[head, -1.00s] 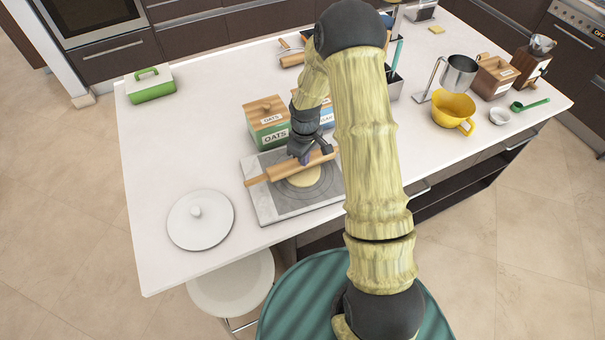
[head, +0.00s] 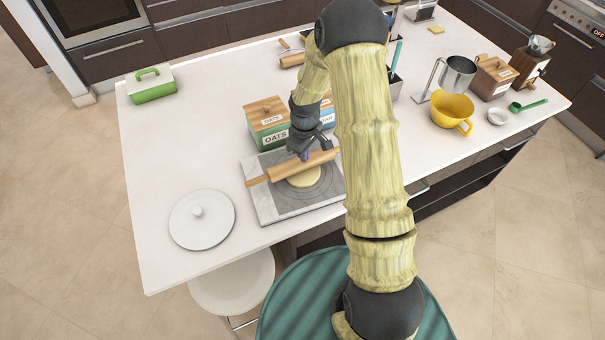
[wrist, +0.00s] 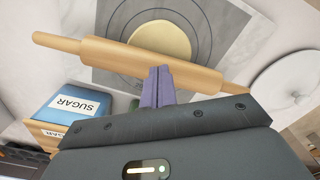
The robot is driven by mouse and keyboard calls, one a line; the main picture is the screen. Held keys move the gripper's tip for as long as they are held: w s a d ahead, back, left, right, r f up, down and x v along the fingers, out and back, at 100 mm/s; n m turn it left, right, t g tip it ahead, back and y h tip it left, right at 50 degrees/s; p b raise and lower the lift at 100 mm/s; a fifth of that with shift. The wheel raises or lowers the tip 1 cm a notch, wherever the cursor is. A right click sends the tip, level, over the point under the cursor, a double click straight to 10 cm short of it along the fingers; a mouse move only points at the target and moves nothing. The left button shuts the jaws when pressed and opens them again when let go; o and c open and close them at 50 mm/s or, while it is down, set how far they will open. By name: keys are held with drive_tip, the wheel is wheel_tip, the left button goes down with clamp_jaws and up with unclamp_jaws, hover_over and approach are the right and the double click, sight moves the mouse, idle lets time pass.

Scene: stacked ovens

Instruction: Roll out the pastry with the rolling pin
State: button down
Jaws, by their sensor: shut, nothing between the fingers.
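The wooden rolling pin (head: 290,168) lies across the far part of the grey marble pastry board (head: 262,207). The pale round pastry (head: 304,178) lies on the board just on the near side of the pin, partly hidden by it in the head view. In the wrist view the pin (wrist: 130,62) runs between my gripper and the pastry (wrist: 160,37). My gripper (wrist: 157,72) is shut and empty, its purple fingertips at the middle of the pin. I cannot tell whether they touch it. In the head view my gripper (head: 305,157) points down at the pin.
Oats (head: 268,122) and sugar (wrist: 68,103) boxes stand close behind the board. A white round lid (head: 202,220) lies to its left. A yellow jug (head: 452,112) and a metal cup (head: 458,73) stand to the right.

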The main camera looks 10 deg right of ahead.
drive_tip(key=shift+w+a, duration=0.25)
drive_tip(key=shift+w, duration=0.8)
drive_tip(key=shift+f+b, duration=0.7)
drive_tip(key=shift+f, duration=0.35)
drive_tip(key=shift+r, duration=0.1)
drive_tip(key=shift+r+p, duration=0.75)
drive_tip(key=shift+r, duration=0.25)
drive_tip(key=shift+w, duration=0.35)
